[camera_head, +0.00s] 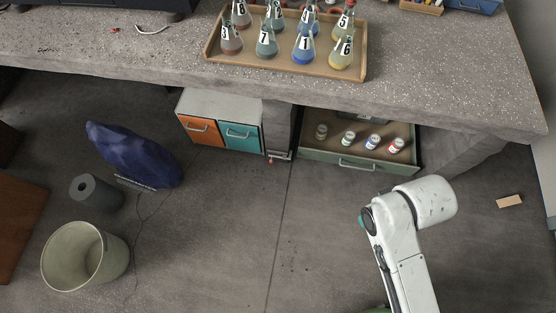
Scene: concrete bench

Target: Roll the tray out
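A grey-green pull-out tray (318,157) sits under the bench, right of the small cabinet. Its front and part of its inside show, with several small jars standing in it; the bench top hides its rear. A pale bar handle (357,164) is on its front face. A separate wooden tray (237,64) with numbered flasks stands on the bench top. My white arm shows at the lower right, in front of the pull-out tray's right end in the picture. My gripper is not in view.
The concrete bench (460,85) overhangs the tray. A cabinet (220,104) with orange and teal drawers stands at its left. A blue bag (134,157), dark roll (97,193) and bin (84,257) stand left. A small block (509,201) lies right. Floor before the tray is clear.

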